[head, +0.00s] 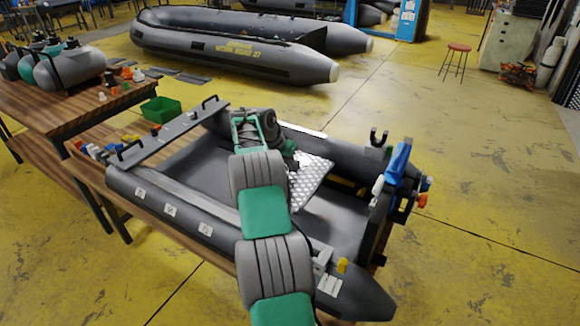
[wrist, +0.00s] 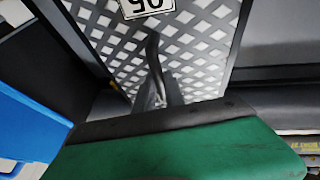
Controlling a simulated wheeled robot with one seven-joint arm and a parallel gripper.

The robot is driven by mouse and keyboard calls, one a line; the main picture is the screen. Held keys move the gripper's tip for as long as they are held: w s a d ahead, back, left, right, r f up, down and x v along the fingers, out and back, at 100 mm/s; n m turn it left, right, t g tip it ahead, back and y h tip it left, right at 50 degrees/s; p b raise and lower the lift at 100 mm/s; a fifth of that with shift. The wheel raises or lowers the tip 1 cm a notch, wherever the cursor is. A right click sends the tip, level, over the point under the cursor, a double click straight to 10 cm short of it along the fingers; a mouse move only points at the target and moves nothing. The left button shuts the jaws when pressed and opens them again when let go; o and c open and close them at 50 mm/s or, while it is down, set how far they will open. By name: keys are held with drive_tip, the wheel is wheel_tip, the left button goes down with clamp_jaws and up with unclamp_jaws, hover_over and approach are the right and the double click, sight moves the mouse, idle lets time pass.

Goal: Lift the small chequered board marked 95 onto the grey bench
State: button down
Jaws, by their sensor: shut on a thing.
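The small chequered board (head: 312,178) is a light panel with a diamond pattern, tilted inside the grey boat to the right of my arm. In the wrist view the board (wrist: 205,45) fills the upper middle, with its white label (wrist: 147,6) upside down and cut by the top edge. My gripper (head: 292,163) is shut on the board's edge; my arm hides part of this in the head view. I cannot tell whether the board touches the boat's floor. The grey bench (head: 172,134), a plank with black handles, lies across the boat's left end.
The boat (head: 165,205) rests on a wooden table. A blue motor (head: 399,163) is at its right end. Larger boats (head: 225,52) lie behind.

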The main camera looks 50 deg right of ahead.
wheel_tip(320, 180, up, 10)
drive_tip(key=p, duration=0.9)
idle(0.3)
